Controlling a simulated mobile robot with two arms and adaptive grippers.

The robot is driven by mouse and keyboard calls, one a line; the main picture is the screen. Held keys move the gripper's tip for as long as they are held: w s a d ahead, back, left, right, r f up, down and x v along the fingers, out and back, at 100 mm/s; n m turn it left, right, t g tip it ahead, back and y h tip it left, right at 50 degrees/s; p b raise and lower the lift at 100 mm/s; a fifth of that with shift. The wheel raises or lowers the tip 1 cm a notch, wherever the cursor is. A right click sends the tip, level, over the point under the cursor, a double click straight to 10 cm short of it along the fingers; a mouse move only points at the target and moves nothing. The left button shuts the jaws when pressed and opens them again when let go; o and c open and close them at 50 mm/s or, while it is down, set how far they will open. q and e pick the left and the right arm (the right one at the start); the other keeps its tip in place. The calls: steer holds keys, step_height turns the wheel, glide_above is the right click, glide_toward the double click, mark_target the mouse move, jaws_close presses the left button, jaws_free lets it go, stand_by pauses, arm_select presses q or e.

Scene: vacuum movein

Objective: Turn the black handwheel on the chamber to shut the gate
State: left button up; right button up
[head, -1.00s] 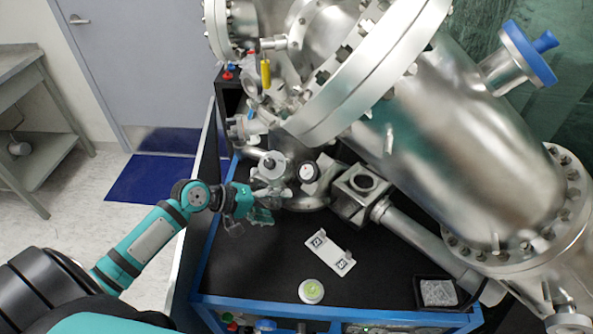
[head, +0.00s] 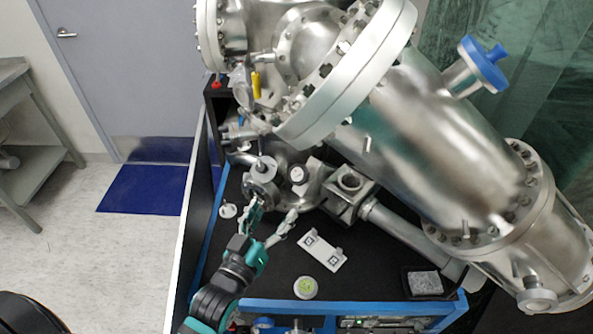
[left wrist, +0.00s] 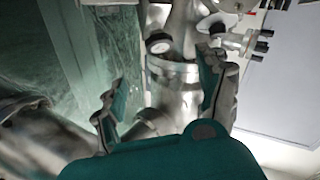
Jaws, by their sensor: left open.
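The steel chamber (head: 425,150) fills the right of the head view. I cannot clearly make out a black handwheel on it; a small dark knob (head: 262,164) stands above a bolted round flange (head: 258,190) at its lower left. My left gripper (head: 270,214) is open, its fingers pointing up the picture just below this flange. In the left wrist view its fingers (left wrist: 160,92) are spread apart with a steel cylinder (left wrist: 175,85) beyond and between them. I cannot tell whether they touch it. My right gripper is not in view.
The black bench top (head: 370,260) carries a white plate with markers (head: 322,252), a white-green round piece (head: 306,287), a black tray (head: 424,282) and a small pale disc (head: 228,210). A blue rail (head: 340,309) edges the front.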

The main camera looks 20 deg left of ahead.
mark_target(297, 175)
arm_select(q)
steer(key=w+p, duration=0.1)
steer(key=w, duration=0.3)
steer(key=w+d, duration=0.1)
steer(key=w, duration=0.4)
steer(key=w+p, duration=0.1)
steer(key=w, duration=0.3)
steer(key=shift+w+d+p, duration=0.3)
steer(key=shift+w+p, duration=0.05)
steer(key=shift+w, duration=0.05)
steer(key=c, duration=1.2)
